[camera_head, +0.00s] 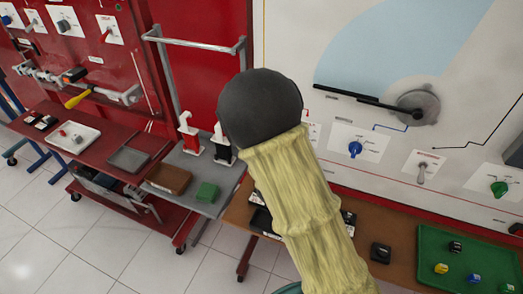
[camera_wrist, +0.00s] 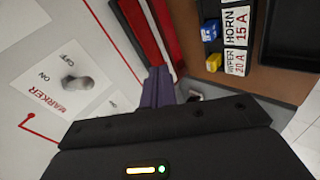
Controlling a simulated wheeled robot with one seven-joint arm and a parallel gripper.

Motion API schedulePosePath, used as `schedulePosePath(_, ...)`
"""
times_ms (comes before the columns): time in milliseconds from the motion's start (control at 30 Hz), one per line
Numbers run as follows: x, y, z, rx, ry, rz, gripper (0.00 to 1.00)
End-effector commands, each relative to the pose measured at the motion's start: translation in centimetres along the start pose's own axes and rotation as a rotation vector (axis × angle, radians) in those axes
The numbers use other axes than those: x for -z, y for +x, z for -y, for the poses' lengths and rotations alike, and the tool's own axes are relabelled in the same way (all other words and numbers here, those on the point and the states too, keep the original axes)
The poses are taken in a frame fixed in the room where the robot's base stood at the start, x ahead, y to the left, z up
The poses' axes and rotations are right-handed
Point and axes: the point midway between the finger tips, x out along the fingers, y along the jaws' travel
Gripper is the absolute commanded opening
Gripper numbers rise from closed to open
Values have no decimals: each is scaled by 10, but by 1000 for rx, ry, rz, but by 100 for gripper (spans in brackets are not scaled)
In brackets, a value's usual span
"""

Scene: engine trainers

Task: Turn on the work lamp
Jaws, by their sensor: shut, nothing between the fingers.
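No work lamp or switch with a readable work lamp label can be made out. In the wrist view, a grey toggle switch (camera_wrist: 77,84) sits on a white plate marked MARKER, ON and OFF, left of my gripper. My gripper (camera_wrist: 158,85) shows there as dark purplish fingers, shut and empty, apart from that toggle. In the head view, the white panel carries a blue knob (camera_head: 355,149), a toggle switch (camera_head: 422,173) and a green knob (camera_head: 499,188); their labels are too small to read. My arm hides part of the panel and my gripper there.
A brown table (camera_head: 240,215) runs below the panel, with a green tray (camera_head: 432,232) and a black box (camera_head: 380,253). In the wrist view, HORN and WIPER labels (camera_wrist: 236,40) lie beside blue and yellow pieces. A grey cart (camera_head: 222,186) and red bench (camera_head: 98,138) stand left.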

Motion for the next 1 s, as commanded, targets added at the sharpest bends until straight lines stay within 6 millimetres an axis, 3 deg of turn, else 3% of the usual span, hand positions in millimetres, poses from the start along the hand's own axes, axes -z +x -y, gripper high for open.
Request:
schedulePosePath(33, 10, 12, 13, -70, -123, -4, 0)
schedulePosePath(167, 35, 24, 20, -300, -445, 9, 0)
schedulePosePath(400, 87, 4, 30, -734, -943, 96, 0)
schedulePosePath(600, 101, -10, 31, -859, -1056, 140, 0)
schedulePosePath(1000, 102, -6, 27, -853, -1053, 140, 0)
